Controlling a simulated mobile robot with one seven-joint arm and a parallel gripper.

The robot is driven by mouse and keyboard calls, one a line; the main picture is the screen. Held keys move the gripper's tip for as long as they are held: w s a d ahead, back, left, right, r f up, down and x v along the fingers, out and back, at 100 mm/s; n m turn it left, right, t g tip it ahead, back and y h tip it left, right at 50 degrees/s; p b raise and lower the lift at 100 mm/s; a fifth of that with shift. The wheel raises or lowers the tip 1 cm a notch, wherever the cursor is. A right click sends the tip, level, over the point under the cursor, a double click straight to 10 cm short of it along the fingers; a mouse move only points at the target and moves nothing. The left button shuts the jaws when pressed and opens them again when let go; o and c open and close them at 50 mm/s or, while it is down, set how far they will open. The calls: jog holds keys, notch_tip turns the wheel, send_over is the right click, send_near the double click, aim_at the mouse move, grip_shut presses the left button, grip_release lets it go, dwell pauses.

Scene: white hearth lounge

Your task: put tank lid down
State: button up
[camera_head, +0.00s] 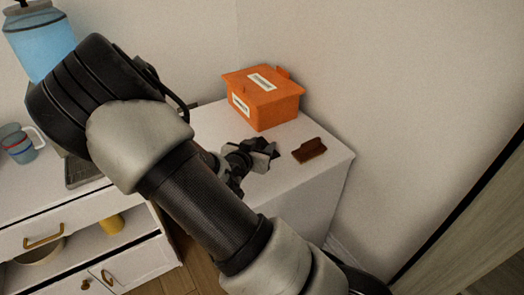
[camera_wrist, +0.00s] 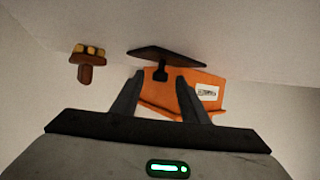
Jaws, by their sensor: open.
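The tank lid (camera_wrist: 166,53) is a dark flat plate with a short knob. In the wrist view, which looks upside down, its plate lies against the white cabinet top and its knob points away from it. My gripper (camera_wrist: 161,78) is open, with one finger on each side of the knob; I cannot tell if either touches it. In the head view my gripper (camera_head: 264,153) is low over the cabinet top, and I cannot clearly separate the lid from it. A blue water tank (camera_head: 42,45) stands at the upper left, partly behind my arm.
An orange box (camera_head: 268,103) stands behind the gripper, also in the wrist view (camera_wrist: 174,90). A brown object (camera_head: 310,149) lies right of the gripper, near the cabinet's right edge. Cups (camera_head: 18,143) stand at the far left. Bare cabinet top (camera_head: 318,170) shows at the front right.

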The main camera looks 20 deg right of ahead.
jog(key=shift+x, duration=1)
grip_shut()
jog(key=shift+r, duration=0.1)
